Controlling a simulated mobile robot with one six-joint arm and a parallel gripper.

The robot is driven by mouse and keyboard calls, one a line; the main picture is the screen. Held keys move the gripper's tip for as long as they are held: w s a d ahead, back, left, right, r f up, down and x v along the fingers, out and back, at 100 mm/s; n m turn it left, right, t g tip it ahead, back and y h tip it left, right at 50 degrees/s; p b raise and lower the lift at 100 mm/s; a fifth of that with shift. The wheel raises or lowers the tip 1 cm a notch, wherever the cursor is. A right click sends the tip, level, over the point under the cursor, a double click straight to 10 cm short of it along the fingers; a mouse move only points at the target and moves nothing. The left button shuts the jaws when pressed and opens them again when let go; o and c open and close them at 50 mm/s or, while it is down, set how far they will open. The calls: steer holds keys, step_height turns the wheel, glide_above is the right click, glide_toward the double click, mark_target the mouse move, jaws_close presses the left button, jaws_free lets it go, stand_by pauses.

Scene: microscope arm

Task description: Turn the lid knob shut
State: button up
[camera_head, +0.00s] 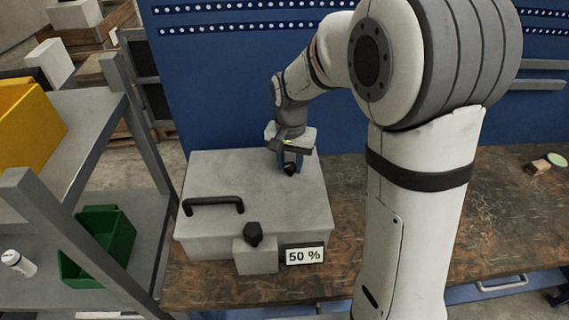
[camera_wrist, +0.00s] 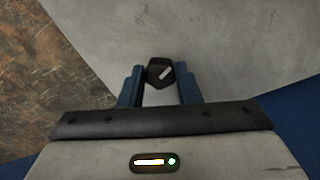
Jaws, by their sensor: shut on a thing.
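A grey box (camera_head: 225,178) with a flat lid stands on the workbench, and its lid looks closed. A small black lid knob (camera_head: 290,169) sits near the far right corner of the lid. In the wrist view the knob (camera_wrist: 160,72) is a black, many-sided cap with a pale line slanting up to the right. My gripper (camera_head: 290,163) points down over it, with blue fingers (camera_wrist: 158,88) on either side, shut on the knob. A black handle (camera_head: 213,202) lies along the lid's left part.
A second black knob (camera_head: 253,233) is on a small grey block at the box's front, beside a "50 %" sign (camera_head: 304,256). A shelf rack (camera_head: 100,150) with a green bin (camera_head: 100,240) stands at the left. The brown bench (camera_head: 510,215) is mostly bare at right.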

mark_target(290, 165)
steer(key=n, duration=0.3)
steer(key=n+b, duration=0.1)
steer(key=n, duration=0.2)
steer(key=shift+w+r+n, duration=0.1)
steer(key=shift+w+n, duration=0.1)
steer(key=shift+n, duration=0.1)
steer(key=n+b, duration=0.1)
steer(key=n, duration=0.5)
steer(key=shift+n, duration=0.4)
steer(key=o, duration=0.8)
steer(key=shift+c, duration=0.2)
steer(key=shift+o, duration=1.1)
step_height(290, 165, up, 8)
steer(key=shift+s+f+b, duration=0.1)
steer(key=shift+f+b, duration=0.1)
steer(key=shift+b, duration=0.25)
